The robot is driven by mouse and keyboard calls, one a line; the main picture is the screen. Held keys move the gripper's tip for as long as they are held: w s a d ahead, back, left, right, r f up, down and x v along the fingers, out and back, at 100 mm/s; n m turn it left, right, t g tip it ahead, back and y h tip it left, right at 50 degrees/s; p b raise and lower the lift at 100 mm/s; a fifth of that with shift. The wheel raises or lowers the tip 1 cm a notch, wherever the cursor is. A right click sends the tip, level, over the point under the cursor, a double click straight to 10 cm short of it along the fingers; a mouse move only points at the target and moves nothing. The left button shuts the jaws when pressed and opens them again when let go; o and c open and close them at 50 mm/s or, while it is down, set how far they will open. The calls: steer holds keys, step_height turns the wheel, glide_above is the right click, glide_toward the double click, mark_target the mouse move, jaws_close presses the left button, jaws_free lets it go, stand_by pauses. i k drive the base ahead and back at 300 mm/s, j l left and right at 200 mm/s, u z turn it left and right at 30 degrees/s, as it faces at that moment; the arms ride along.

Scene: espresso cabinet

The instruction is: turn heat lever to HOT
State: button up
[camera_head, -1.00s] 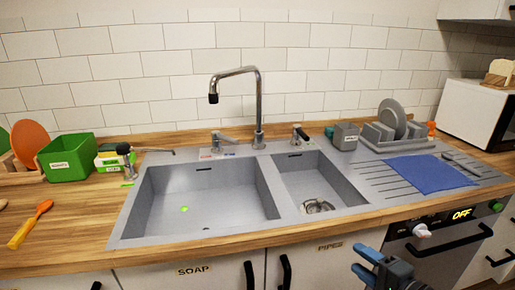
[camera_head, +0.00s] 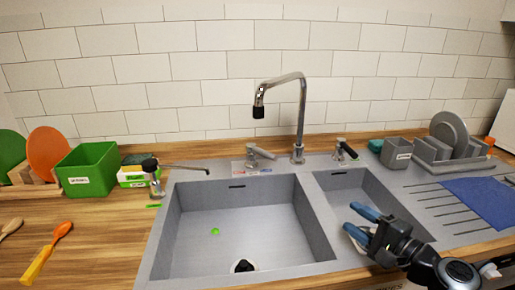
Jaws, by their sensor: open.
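A chrome lever (camera_head: 259,153) stands on the sink deck left of the tall faucet (camera_head: 299,120). A small label plate (camera_head: 246,167) with red and blue marks lies below it, its text too small to read. A second lever (camera_head: 344,151) with a black handle stands right of the faucet. My gripper (camera_head: 356,224) is open and empty, its blue fingers over the right basin near the front edge. It points up and left and is apart from both levers.
The large left basin (camera_head: 230,225) has a small green spot. A soap-dispenser-like spout (camera_head: 158,178) and a green bin (camera_head: 88,170) stand at left. A grey holder (camera_head: 397,153), dish rack (camera_head: 449,152) and blue cloth (camera_head: 485,200) are at right. Air above the basins is clear.

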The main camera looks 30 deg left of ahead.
mark_target(251, 147)
steer(key=i+j, duration=0.15)
steer(key=j, duration=0.15)
steer(key=i+j, duration=0.1)
steer(key=j, duration=0.25)
steer(key=i+j, duration=0.15)
steer(key=j, duration=0.15)
steer(key=i+j, duration=0.15)
steer(key=j, duration=0.15)
